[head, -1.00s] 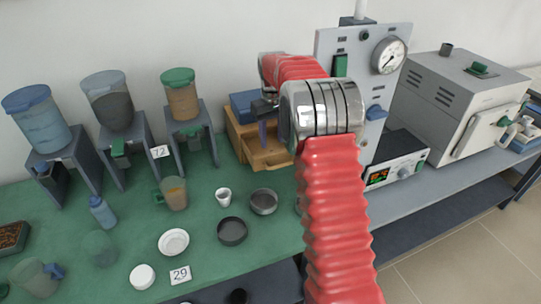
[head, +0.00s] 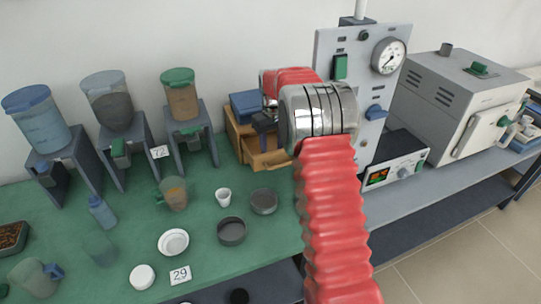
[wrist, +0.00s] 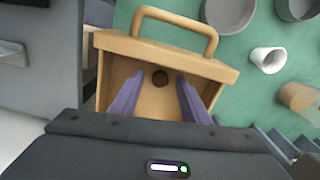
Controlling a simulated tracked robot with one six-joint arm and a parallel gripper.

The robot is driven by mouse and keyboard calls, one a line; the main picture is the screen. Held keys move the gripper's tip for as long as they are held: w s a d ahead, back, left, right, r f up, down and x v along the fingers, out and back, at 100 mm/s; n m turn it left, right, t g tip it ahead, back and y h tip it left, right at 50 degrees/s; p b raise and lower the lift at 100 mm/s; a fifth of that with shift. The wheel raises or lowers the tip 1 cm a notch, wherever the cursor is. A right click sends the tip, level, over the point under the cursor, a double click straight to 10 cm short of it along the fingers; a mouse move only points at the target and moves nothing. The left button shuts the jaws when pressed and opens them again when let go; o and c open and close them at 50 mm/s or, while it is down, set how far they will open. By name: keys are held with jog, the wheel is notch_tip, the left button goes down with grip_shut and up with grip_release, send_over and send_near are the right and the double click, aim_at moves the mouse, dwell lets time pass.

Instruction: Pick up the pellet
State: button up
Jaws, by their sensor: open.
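The pellet (wrist: 160,78), small, round and dark brown, lies on the floor of an open wooden drawer (wrist: 218,71) in the wrist view, near the handle-side wall. My gripper (wrist: 159,82) is open, its two purple fingers reaching into the drawer with the pellet between their tips. I cannot tell if either finger touches it. In the head view my gripper (head: 264,138) is over the pulled-out drawer (head: 268,160) of a small wooden cabinet, partly behind my arm; the pellet is hidden there.
A blue box (head: 244,105) sits on the cabinet. A grey panel with a gauge (head: 389,55) stands close on the right, with a furnace (head: 455,100) beyond. A white cup (head: 223,197) and dark dishes (head: 232,231) stand in front of the drawer.

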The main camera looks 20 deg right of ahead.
jog(key=shift+c, duration=0.5)
grip_shut()
jog(key=shift+r, duration=0.1)
notch_tip(320, 180, up, 10)
dwell(0.6)
dwell(0.4)
